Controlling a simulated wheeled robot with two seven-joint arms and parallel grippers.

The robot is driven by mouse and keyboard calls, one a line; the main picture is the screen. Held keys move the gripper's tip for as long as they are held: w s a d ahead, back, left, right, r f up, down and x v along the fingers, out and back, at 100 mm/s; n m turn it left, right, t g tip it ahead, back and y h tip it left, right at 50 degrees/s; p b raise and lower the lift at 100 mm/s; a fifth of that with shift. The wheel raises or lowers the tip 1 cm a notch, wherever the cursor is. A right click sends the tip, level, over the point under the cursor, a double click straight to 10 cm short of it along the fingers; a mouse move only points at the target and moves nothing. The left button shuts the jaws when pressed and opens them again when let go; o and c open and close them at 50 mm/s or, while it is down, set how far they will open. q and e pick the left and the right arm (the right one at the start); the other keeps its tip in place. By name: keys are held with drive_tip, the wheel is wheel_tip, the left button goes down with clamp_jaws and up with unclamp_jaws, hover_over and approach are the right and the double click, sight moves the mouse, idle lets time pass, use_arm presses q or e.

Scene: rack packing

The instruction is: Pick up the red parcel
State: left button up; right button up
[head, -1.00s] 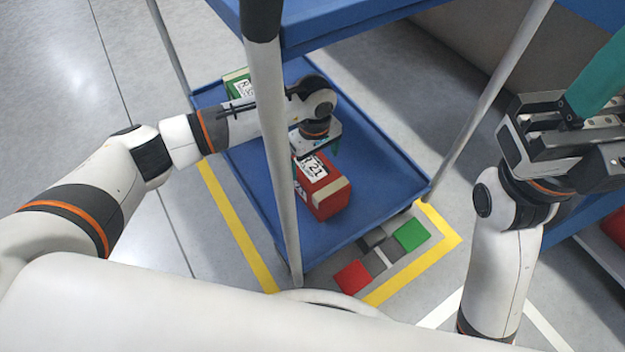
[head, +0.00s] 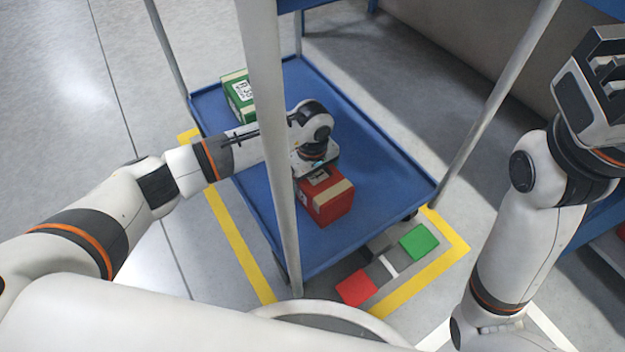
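The red parcel (head: 328,203) lies on the lower blue shelf (head: 370,160) of the cart, with a tan strip across its top and a partly covered white label. My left arm reaches in between the cart's posts.
A green parcel (head: 238,95) sits at the shelf's far left corner. A grey cart post (head: 270,120) stands in front of my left forearm. Red (head: 356,288) and green (head: 418,241) floor squares lie inside yellow tape. The shelf's right side is clear.

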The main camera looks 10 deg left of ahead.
use_arm(q)
drive_tip(key=c, duration=1.1)
drive_tip(key=shift+c, duration=0.9)
drive_tip(key=shift+r, duration=0.15)
